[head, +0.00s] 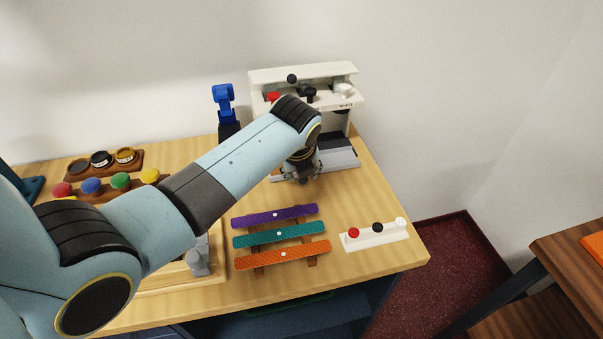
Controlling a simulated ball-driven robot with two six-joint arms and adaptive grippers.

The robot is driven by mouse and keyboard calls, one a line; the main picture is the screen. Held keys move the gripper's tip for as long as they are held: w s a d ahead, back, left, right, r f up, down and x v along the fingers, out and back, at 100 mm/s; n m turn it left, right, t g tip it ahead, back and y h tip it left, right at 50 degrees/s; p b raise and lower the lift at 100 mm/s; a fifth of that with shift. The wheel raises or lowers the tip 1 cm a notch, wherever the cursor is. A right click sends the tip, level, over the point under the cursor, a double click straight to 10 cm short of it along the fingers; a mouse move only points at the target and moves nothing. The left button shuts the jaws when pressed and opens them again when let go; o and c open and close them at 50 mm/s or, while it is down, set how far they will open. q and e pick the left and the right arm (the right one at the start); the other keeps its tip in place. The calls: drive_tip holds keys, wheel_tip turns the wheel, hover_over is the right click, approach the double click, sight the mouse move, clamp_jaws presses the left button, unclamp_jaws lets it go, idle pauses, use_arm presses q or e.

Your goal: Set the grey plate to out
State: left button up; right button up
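A white machine (262,77) stands at the back right of the counter, with a red, a black and a white part on its upper shelf. A dark grey plate (343,158) lies low at its base, between the white side parts; its left portion is hidden behind my gripper. My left gripper (302,178) points down in front of the machine, at the left part of its base. Its fingers are small and dark here, and I cannot tell whether they are open or touch the plate. My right gripper is not in view.
Purple, teal and orange bars (282,233) lie on a rack in front of the gripper. A white strip with red, black and white knobs (376,238) is at the right edge. Coloured knobs (120,181), round jars (101,159) and a blue device (223,97) stand left of the machine.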

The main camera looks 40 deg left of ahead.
use_arm(q)
drive_tip(key=x, duration=0.2)
drive_tip(key=shift+w+f, duration=0.1)
drive_tip(key=shift+f, duration=0.15)
drive_tip(key=shift+a, duration=0.1)
drive_tip(key=c, duration=0.4)
clamp_jaws()
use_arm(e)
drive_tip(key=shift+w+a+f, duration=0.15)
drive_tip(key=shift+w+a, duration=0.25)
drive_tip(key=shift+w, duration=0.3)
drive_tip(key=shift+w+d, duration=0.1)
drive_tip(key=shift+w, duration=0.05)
